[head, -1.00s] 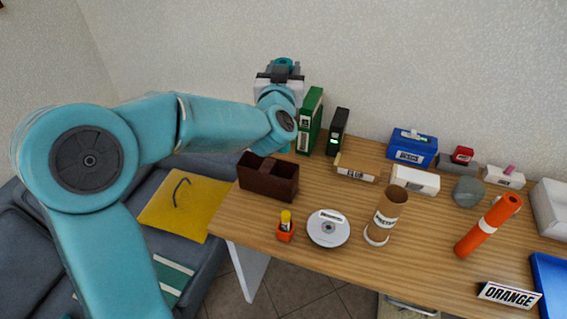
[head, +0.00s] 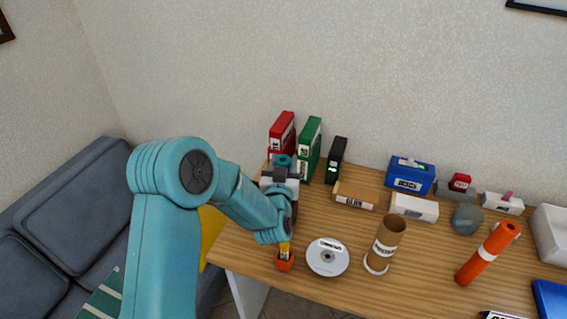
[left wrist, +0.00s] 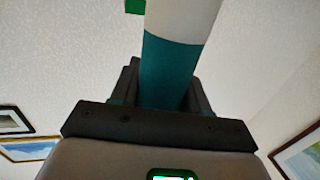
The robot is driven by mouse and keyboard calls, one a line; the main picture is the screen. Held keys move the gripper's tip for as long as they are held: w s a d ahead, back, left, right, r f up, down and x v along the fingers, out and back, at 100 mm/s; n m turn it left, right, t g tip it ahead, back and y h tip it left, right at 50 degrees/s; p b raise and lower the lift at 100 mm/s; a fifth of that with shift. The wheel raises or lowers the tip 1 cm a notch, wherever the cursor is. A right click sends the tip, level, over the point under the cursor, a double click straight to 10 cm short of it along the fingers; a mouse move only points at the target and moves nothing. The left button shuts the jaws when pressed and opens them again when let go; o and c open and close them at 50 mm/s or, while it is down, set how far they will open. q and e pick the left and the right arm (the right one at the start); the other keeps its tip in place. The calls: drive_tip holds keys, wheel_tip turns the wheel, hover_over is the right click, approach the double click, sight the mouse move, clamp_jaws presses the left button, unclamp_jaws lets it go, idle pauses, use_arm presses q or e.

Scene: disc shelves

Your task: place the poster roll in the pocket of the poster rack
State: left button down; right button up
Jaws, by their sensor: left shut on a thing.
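The poster roll is a teal and white cylinder (left wrist: 168,70), held between the dark jaws of my left gripper (left wrist: 163,95) in the left wrist view. In the head view its teal end (head: 282,160) shows just above my left gripper (head: 280,178), which is shut on it. The gripper is at the left end of the table, in front of the binders. The dark brown open box there is mostly hidden behind my arm. A brown cardboard tube (head: 388,235) with a label stands right of it. I cannot tell which one is the poster rack. My right gripper is not in view.
A red binder (head: 282,136), green binder (head: 309,148) and black binder (head: 336,160) stand at the back left. An orange cup (head: 285,262) and a disc (head: 328,257) are near the front. Bare table (head: 425,265) lies between the tubes.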

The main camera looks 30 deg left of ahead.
use_arm(q)
drive_tip(key=shift+s+r, duration=0.1)
drive_tip(key=shift+s, duration=0.05)
drive_tip(key=shift+f, duration=0.2)
drive_tip(key=c, duration=0.5)
unclamp_jaws()
drive_tip(key=shift+w, duration=0.2)
drive_tip(key=shift+c, duration=0.2)
drive_tip(key=shift+s+r, duration=0.15)
drive_tip(key=b+v, duration=0.3)
drive_tip(key=v, duration=0.8)
drive_tip(key=shift+s+d, duration=0.2)
drive_tip(key=shift+s, duration=0.15)
